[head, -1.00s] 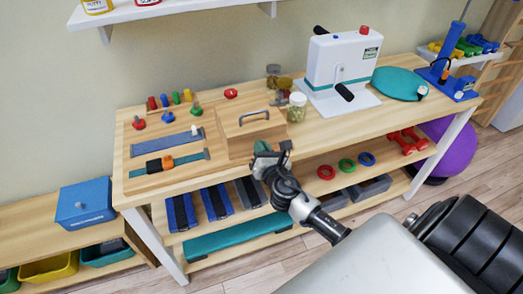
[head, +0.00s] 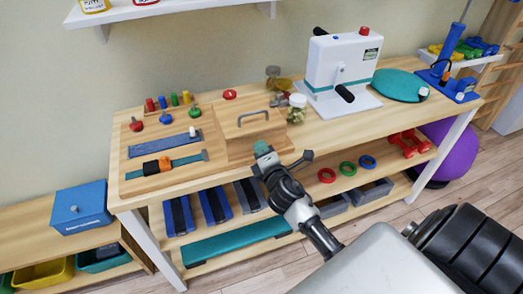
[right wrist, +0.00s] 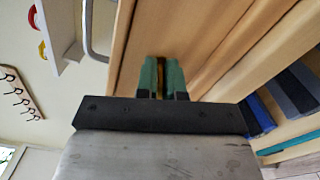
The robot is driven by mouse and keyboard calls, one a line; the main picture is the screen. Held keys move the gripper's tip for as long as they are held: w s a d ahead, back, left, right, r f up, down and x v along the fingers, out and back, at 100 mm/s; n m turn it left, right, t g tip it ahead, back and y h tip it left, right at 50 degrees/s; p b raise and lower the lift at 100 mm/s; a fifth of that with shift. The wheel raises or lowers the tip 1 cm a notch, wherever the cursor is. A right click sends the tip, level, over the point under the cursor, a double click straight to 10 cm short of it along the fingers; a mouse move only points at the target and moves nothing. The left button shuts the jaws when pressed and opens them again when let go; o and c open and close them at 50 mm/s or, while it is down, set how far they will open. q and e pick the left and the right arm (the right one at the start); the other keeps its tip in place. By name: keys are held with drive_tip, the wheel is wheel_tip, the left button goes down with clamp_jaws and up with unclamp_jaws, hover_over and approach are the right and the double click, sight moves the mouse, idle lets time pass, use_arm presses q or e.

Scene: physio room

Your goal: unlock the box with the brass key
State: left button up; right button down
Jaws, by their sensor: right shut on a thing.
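The wooden box (head: 240,146) with a grey handle (head: 253,118) on top stands on the wooden bench, beside the activity board. My right gripper (head: 263,150) is at the box's front side, low and near the bench edge. In the right wrist view its green fingertips (right wrist: 163,78) are shut on a thin brass-coloured piece, the brass key (right wrist: 161,75), mostly hidden between them. Wood lies just beyond the fingertips, and the handle (right wrist: 90,35) shows at upper left. I cannot tell whether the key touches the box; no keyhole is visible. My left gripper is not in view.
The activity board (head: 135,150) with pegs and straps lies left of the box. Jars (head: 297,108) and a white crank machine (head: 340,65) stand to its right. The shelf below (head: 300,205) holds weights and rings. Free floor lies in front.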

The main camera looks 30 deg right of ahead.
drive_tip(key=shift+f+m, duration=0.1)
drive_tip(key=shift+m, duration=1.1)
drive_tip(key=c, duration=1.3)
unclamp_jaws()
drive_tip(key=b+v, duration=0.1)
drive_tip(key=v, duration=1)
drive_tip(key=shift+w, duration=0.1)
